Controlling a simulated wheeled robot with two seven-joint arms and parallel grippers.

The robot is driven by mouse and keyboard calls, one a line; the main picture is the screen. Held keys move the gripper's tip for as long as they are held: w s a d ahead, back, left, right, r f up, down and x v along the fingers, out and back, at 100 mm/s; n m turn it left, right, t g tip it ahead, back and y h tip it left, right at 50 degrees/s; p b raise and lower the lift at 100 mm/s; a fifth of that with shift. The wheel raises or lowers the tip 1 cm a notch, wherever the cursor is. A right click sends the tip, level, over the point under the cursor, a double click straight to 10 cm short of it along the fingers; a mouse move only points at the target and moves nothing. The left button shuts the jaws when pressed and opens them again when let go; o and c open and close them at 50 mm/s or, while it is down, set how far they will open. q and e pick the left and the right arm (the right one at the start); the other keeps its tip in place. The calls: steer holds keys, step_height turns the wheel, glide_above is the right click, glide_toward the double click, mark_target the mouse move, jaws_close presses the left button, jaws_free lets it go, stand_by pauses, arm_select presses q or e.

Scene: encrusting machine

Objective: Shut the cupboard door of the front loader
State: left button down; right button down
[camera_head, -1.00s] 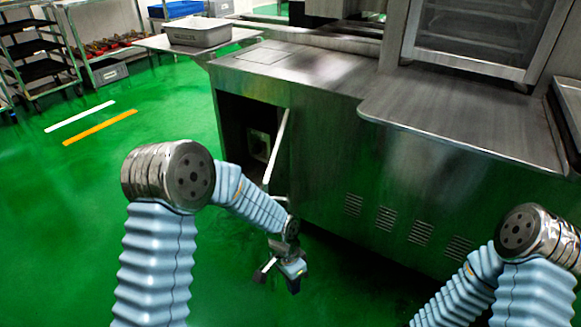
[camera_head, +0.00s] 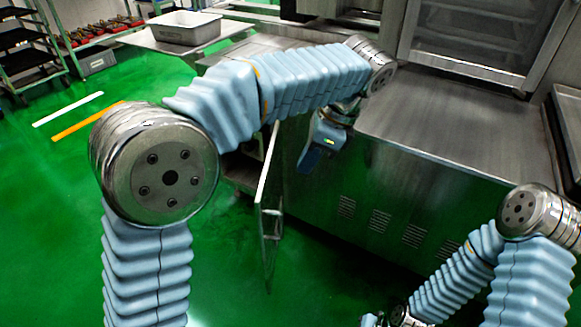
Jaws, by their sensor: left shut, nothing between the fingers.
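The cupboard door (camera_head: 266,200) of the front loader stands open, swung out from the machine front and seen almost edge-on. A bar handle (camera_head: 274,224) is on its right-hand face. The dark cupboard opening (camera_head: 238,172) lies left of the door, partly hidden by my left arm. My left gripper (camera_head: 306,160) is shut and empty. It hangs in front of the machine's front panel, right of the door and apparently apart from it. My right gripper (camera_head: 372,320) is at the bottom edge, mostly cut off, and its jaws cannot be made out.
The steel machine body (camera_head: 400,200) and its worktop (camera_head: 450,130) fill the right side. My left arm reaches across above the door. A grey tub (camera_head: 184,32) stands on a side table behind. Green floor (camera_head: 60,220) is clear on the left.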

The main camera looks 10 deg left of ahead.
arm_select(q)
steer(key=a+f+b, duration=0.2)
steer(key=a+f, duration=0.5)
steer(key=f, duration=0.1)
steer(key=shift+s+a+f, duration=0.2)
steer(key=shift+s+f, duration=0.15)
